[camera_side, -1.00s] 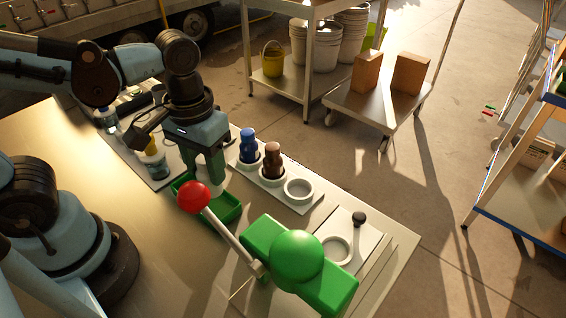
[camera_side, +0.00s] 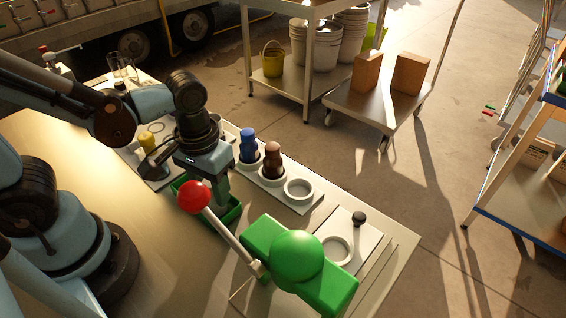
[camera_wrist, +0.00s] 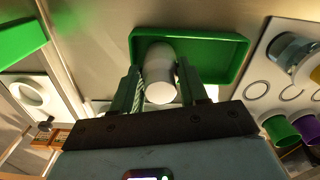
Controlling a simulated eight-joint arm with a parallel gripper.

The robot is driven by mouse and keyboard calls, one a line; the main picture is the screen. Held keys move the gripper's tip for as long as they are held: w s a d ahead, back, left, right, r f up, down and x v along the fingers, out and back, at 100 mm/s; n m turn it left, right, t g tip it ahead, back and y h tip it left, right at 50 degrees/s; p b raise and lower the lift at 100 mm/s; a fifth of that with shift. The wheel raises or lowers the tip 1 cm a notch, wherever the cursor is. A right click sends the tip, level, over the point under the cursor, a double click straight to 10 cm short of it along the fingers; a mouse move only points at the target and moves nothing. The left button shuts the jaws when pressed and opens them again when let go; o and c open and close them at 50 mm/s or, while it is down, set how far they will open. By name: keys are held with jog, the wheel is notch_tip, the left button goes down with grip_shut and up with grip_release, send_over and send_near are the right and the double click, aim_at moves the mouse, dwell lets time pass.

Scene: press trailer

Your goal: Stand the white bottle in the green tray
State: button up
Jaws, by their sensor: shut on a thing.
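The white bottle (camera_wrist: 159,75) is between the two fingers of my gripper (camera_wrist: 162,92) in the wrist view, and the fingers are shut on it. The green tray (camera_wrist: 232,42) lies right below and behind the bottle in that view; the bottle overlaps its inside. I cannot tell whether its base touches the tray floor. In the side view my gripper (camera_side: 217,188) points down into the green tray (camera_side: 232,217), and the bottle is hidden behind the fingers and the red ball.
A red-knobbed lever (camera_side: 194,197) and a green press (camera_side: 297,258) stand in front of the tray. A holder with a blue bottle (camera_side: 248,146), a brown bottle (camera_side: 272,161) and an empty ring (camera_side: 299,188) is behind it. A yellow-topped item (camera_side: 146,141) stands left.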

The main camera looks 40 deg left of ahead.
jog(key=shift+f, duration=0.15)
jog(key=o, duration=1.1)
jog(key=shift+o, duration=0.2)
notch_tip(320, 180, up, 12)
jog(key=w+a+f+m+t, duration=0.2)
jog(key=w+a+t, duration=0.3)
jog(key=a+t, duration=0.1)
jog(key=shift+w+f+m+t, duration=0.2)
jog(key=shift+w+m+t, duration=0.15)
jog(key=shift+t, duration=0.25)
